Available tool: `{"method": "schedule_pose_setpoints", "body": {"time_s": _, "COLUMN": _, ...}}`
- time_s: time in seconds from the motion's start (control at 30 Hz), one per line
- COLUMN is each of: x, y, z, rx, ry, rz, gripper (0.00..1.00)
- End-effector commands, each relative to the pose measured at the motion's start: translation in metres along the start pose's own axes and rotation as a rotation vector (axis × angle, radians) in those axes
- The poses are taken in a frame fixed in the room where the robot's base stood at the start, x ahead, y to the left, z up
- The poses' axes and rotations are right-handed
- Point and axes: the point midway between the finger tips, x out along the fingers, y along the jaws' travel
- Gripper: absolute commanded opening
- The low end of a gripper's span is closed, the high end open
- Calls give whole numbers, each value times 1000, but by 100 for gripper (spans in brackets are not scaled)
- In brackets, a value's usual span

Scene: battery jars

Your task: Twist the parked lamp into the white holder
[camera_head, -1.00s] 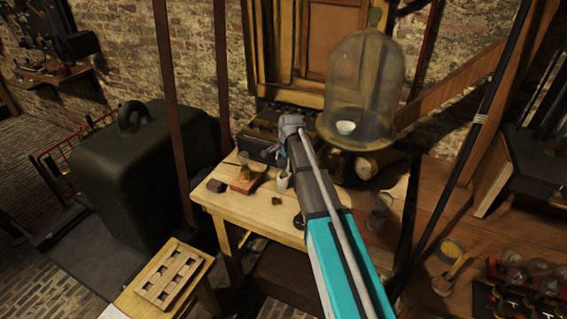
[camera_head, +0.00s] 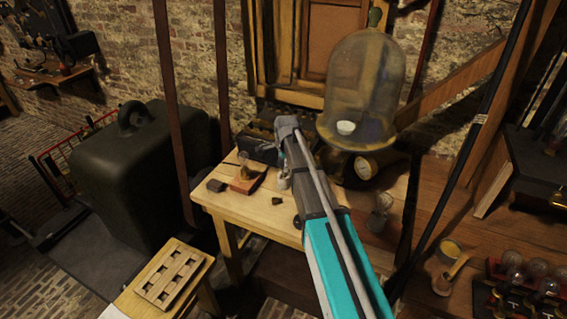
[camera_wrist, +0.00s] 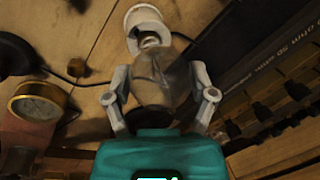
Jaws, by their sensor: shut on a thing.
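In the wrist view my gripper (camera_wrist: 160,92) is shut on a clear glass lamp (camera_wrist: 158,78), with one grey finger on each side of the bulb. The lamp's far end meets or overlaps the white holder (camera_wrist: 143,18); I cannot tell how deep it sits. In the head view my gripper (camera_head: 284,176) is low over the wooden table, left of my arm. The lamp and most of the holder are hidden there by the gripper and arm.
On the table, a wooden block with a small glass piece (camera_head: 247,183) and a dark block (camera_head: 216,186) stand to the left. A glass bell jar (camera_head: 365,85) rises behind right. A brass dial (camera_wrist: 38,102) and a dark ribbed box (camera_wrist: 270,75) flank the gripper.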

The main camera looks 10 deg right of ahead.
Motion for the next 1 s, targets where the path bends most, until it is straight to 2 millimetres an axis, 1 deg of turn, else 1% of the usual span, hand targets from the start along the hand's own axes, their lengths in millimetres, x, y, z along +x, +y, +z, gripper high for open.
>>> {"method": "schedule_pose_setpoints", "body": {"time_s": 0.23, "x": 0, "y": 0, "z": 1, "rx": 152, "ry": 31, "rz": 1, "gripper": 25}}
{"method": "schedule_pose_setpoints", "body": {"time_s": 0.37, "x": 0, "y": 0, "z": 1, "rx": 184, "ry": 38, "rz": 1, "gripper": 25}}
{"method": "schedule_pose_setpoints", "body": {"time_s": 0.73, "x": 0, "y": 0, "z": 0, "rx": 195, "ry": 40, "rz": 2, "gripper": 25}}
{"method": "schedule_pose_setpoints", "body": {"time_s": 0.87, "x": 0, "y": 0, "z": 0, "rx": 245, "ry": 51, "rz": 2, "gripper": 25}}
{"method": "schedule_pose_setpoints", "body": {"time_s": 1.0, "x": 0, "y": -1, "z": 0, "rx": 336, "ry": 69, "rz": 2, "gripper": 25}}
